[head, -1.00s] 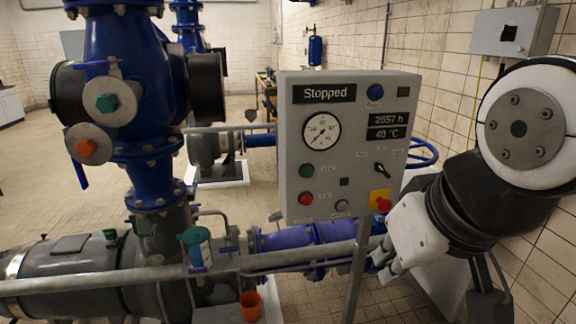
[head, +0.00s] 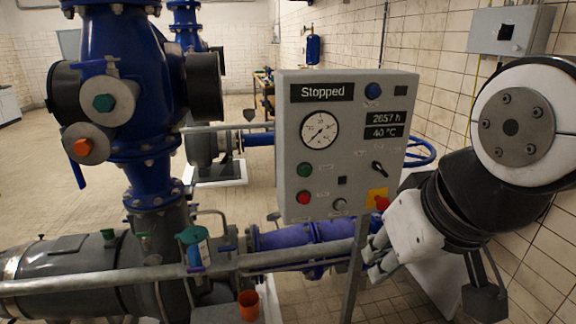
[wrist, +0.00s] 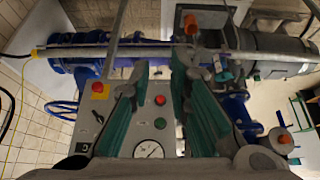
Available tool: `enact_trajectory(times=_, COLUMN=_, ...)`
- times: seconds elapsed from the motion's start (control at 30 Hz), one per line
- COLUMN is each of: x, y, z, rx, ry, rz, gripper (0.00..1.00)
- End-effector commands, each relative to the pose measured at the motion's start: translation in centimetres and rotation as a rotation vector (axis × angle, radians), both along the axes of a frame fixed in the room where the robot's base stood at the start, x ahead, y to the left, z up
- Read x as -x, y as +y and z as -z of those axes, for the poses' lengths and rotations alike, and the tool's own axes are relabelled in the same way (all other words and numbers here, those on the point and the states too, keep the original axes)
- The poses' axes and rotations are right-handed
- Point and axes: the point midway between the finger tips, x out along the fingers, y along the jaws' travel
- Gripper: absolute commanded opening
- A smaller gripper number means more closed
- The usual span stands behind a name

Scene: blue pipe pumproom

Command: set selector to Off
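The selector (head: 379,169) is a small black knob on the right side of the grey control panel (head: 325,86). Its pointer looks slanted from upper left to lower right; its position labels are too small to read. In the wrist view, where the panel appears upside down, the selector (wrist: 98,116) lies left of my fingers. The panel display (head: 322,92) reads "Stopped".
A red emergency button (head: 382,203) on a yellow plate sits just below the selector, near my gripper. Green (head: 305,169) and red (head: 303,197) buttons are on the panel's left. A grey railing (head: 180,273) crosses in front of blue pipes.

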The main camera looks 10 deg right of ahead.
Motion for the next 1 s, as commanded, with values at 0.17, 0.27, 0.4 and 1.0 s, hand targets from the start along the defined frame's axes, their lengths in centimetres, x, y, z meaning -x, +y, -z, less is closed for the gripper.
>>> enact_trajectory(times=0.17, x=-4.0, y=-2.7, z=0.5, rx=0.095, ry=-0.063, rz=0.0, gripper=0.3)
enact_trajectory(times=0.27, x=-7.7, y=-5.3, z=0.9, rx=0.194, ry=-0.128, rz=-0.023, gripper=0.3)
enact_trajectory(times=0.4, x=-12.5, y=-9.1, z=1.7, rx=0.33, ry=-0.214, rz=-0.083, gripper=0.3)
enact_trajectory(times=1.0, x=-22.7, y=-18.7, z=7.7, rx=0.645, ry=-0.656, rz=-0.426, gripper=0.3)
